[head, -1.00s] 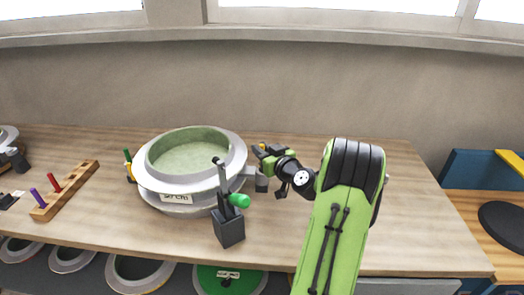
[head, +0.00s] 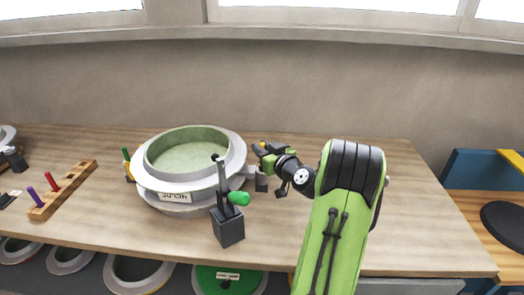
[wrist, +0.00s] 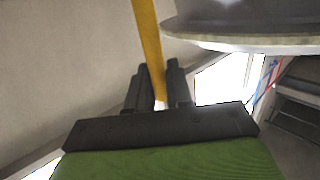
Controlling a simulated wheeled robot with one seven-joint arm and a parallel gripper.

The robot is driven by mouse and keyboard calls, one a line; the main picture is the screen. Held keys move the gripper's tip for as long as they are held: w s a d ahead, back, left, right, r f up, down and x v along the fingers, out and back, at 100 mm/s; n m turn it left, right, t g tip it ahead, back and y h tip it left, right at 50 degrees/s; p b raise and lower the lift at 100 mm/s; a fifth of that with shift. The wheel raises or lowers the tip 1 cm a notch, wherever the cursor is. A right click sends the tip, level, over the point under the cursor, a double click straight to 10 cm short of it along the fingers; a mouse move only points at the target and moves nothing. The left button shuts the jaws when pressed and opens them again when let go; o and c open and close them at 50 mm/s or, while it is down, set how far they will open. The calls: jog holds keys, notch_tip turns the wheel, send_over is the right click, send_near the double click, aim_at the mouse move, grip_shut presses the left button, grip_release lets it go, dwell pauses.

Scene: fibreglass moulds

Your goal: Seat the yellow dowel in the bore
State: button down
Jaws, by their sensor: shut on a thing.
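My gripper (wrist: 160,95) is shut on the yellow dowel (wrist: 148,45), which runs up and out of the top of the wrist view. In the head view my gripper (head: 259,150) is just right of the round mould (head: 237,165), at about rim height, with a small bit of yellow showing at it. The mould is grey-white with a pale green hollow and a label on its front. Its flange also fills the upper right of the wrist view (wrist: 240,40), apart from the dowel. I cannot make out the bore in either view.
A wooden rack (head: 75,187) holds red and purple pegs. The bench's right part is clear.

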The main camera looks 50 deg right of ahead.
jog(key=shift+f, duration=0.1)
dwell(0.3)
jog(key=shift+f+b, duration=0.35)
jog(key=shift+f+b, duration=0.45)
jog(key=shift+f, duration=0.2)
jog(key=shift+f, duration=1)
jog(key=c, duration=0.9)
grip_release()
jog(key=shift+c, duration=0.2)
jog(key=v, duration=1.5)
jog(key=shift+s, duration=0.35)
